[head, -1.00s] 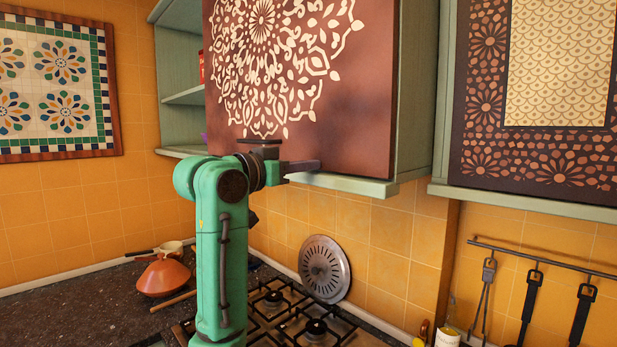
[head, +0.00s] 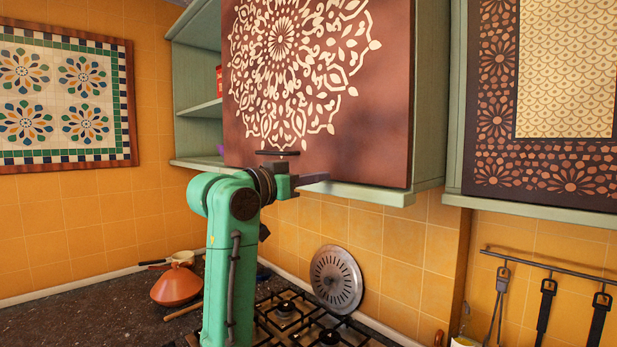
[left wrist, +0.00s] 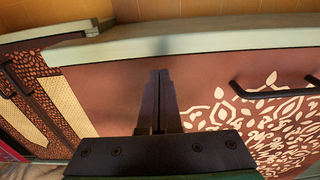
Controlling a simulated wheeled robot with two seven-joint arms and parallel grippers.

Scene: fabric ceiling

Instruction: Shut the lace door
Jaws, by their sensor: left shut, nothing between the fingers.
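The lace door (head: 370,110) is a brown panel with a white lace rosette on a green wall cabinet. It stands partly open, with shelves visible past its left edge. A dark bar handle (head: 278,153) sits low on the door; this handle also shows in the left wrist view (left wrist: 275,92). My left gripper (head: 318,179) is shut and empty at the door's lower edge, right of the handle in the head view. In the left wrist view its closed fingers (left wrist: 160,85) point across the brown panel, beside the handle. Contact with the door cannot be told. My right gripper is out of view.
A second cabinet with a patterned door (head: 540,150) hangs at right. Below are a gas stove (head: 300,320), a round metal disc (head: 336,279), an orange tagine (head: 176,285) and hanging utensils (head: 547,300). The shelves (head: 205,110) hold a red item.

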